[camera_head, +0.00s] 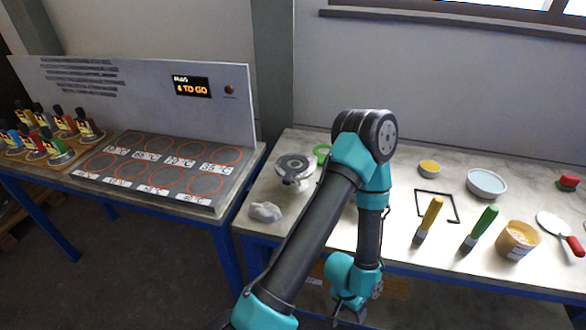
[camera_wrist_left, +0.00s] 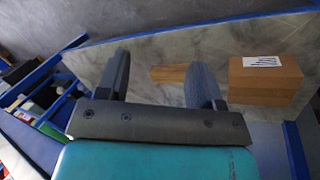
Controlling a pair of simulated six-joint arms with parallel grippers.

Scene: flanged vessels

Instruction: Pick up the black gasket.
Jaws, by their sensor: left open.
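No loose black gasket can be made out for certain. A grey flanged part with a dark round top (camera_head: 293,166) stands at the left end of the right-hand table, and I cannot tell whether its dark ring is a gasket. A green ring (camera_head: 322,153) lies beside it, partly behind my left arm. My left gripper (camera_head: 349,308) hangs low in front of the table's front edge, away from these parts. In the left wrist view its two fingers (camera_wrist_left: 158,75) are apart with nothing gripped. My arm hides part of the tabletop. My right gripper is not in view.
A brown box (camera_wrist_left: 265,80) shows beyond my fingers. A panel with marked circles (camera_head: 160,168) stands left.

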